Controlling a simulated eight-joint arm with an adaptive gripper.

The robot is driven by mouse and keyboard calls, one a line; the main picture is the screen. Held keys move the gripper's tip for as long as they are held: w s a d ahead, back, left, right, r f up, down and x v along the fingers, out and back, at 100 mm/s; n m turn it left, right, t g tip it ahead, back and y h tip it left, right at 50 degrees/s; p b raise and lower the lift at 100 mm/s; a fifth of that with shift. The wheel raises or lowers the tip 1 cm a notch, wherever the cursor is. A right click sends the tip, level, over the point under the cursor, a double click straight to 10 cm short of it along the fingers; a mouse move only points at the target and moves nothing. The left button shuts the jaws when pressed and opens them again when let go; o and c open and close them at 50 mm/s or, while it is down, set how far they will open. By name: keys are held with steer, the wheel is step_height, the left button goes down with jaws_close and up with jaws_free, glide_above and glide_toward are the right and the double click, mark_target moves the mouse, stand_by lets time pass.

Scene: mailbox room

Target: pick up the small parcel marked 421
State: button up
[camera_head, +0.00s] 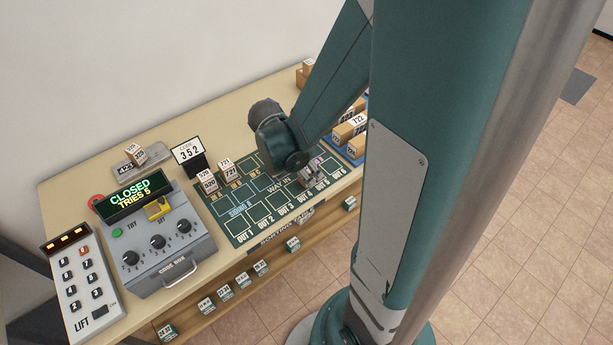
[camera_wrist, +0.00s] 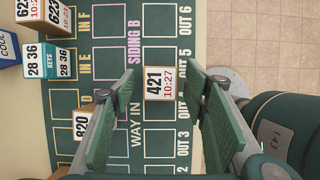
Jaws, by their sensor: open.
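The small parcel marked 421 (camera_wrist: 159,83) shows in the wrist view, with a white top label that also reads 10:27. It sits on the green sorting mat, by the OUT 5 square, between and beyond the two green fingers of my gripper (camera_wrist: 158,90). The fingers stand open, one on each side of it, and I see no contact. In the head view my gripper (camera_head: 312,176) is over the right part of the mat (camera_head: 240,229). There the arm and gripper largely hide the parcel.
A parcel marked 820 (camera_wrist: 81,123) stands left of my fingers. In the head view, parcels (camera_head: 228,171) stand on the mat's left side, and the code box (camera_head: 160,235) reads CLOSED, TRIES 5.

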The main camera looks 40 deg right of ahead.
steer(key=shift+d+f, duration=0.15)
steer(key=shift+f, duration=0.25)
stand_by(0.3)
steer(key=c, duration=1)
